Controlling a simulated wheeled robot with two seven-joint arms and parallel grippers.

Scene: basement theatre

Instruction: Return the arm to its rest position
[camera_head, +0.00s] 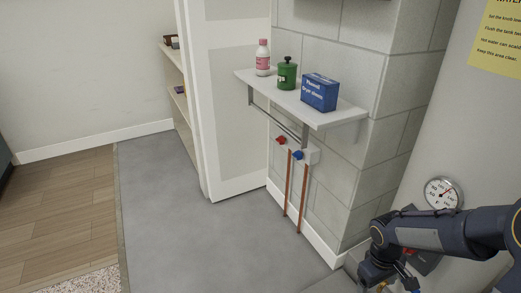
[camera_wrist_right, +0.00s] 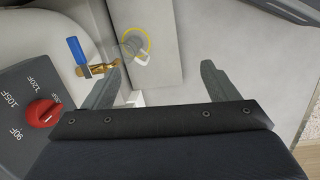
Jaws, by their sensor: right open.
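My right arm (camera_head: 440,232) reaches in from the right in the head view, in front of the tall pale tank (camera_head: 440,130). Its wrist bends down at the lower right. In the wrist view my right gripper (camera_wrist_right: 160,76) is open, with nothing between its fingers. A brass valve with a blue lever (camera_wrist_right: 75,56) lies by the left finger; I cannot tell whether they touch. A red knob (camera_wrist_right: 43,113) on a dark dial plate marked in degrees is at the left. My left gripper is not in view.
A wall shelf (camera_head: 330,115) holds a pink bottle (camera_head: 263,60), a green canister (camera_head: 287,75) and a blue box (camera_head: 319,92). Below are copper pipes (camera_head: 303,195) with red and blue valves. A round gauge (camera_head: 442,192) is by my arm. The grey floor (camera_head: 180,230) at left is clear.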

